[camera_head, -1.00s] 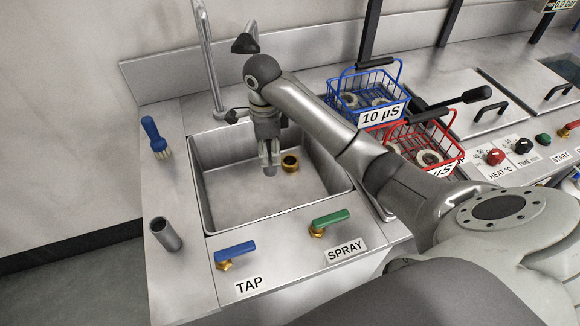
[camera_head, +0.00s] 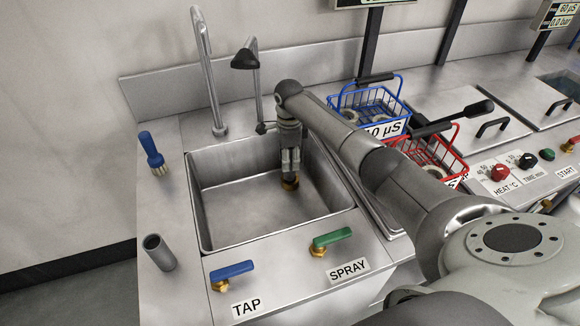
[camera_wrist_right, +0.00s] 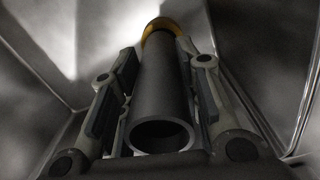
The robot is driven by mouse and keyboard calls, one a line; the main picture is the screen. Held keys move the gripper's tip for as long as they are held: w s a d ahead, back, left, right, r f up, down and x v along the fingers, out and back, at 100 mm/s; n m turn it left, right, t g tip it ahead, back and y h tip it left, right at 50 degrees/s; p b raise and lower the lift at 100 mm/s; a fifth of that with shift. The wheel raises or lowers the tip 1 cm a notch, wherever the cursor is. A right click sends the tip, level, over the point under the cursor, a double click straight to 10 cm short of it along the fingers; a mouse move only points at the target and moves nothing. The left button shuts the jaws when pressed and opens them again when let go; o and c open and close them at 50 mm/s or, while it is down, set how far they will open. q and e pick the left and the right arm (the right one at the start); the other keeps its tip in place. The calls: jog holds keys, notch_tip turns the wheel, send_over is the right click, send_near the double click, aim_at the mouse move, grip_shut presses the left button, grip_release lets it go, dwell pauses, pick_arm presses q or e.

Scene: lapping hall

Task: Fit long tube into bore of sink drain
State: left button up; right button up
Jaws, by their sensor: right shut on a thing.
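The long tube (camera_wrist_right: 161,85) is dark grey and hollow. My right gripper (camera_head: 290,172) is shut on it inside the sink, with a finger on each side of the tube in the wrist view (camera_wrist_right: 163,90). The tube's open near end faces the wrist camera. The brass sink drain (camera_head: 290,184) is directly below the gripper. In the wrist view the drain's brass rim (camera_wrist_right: 163,24) shows around the tube's far end. I cannot tell whether that end is inside the bore or just above it. My left gripper is not in view.
The steel sink basin (camera_head: 235,215) has walls close to my right gripper. A faucet (camera_head: 207,75) and spray arm stand behind. Blue (camera_head: 232,270) and green (camera_head: 332,238) levers, a brush (camera_head: 152,150) and an upright grey cylinder (camera_head: 159,255) surround it. Baskets (camera_head: 372,103) stand right.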

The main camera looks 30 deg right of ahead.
jog(key=shift+w+d+f, duration=0.1)
jog(key=shift+d+f, duration=0.1)
jog(key=shift+f, duration=1.55)
jog(key=o, duration=1.1)
jog(key=shift+f, duration=0.15)
jog(key=shift+c, duration=0.2)
notch_tip(320, 180, up, 12)
jog(key=shift+r+p, duration=0.2)
jog(key=shift+p, duration=0.1)
jog(key=shift+f, duration=0.1)
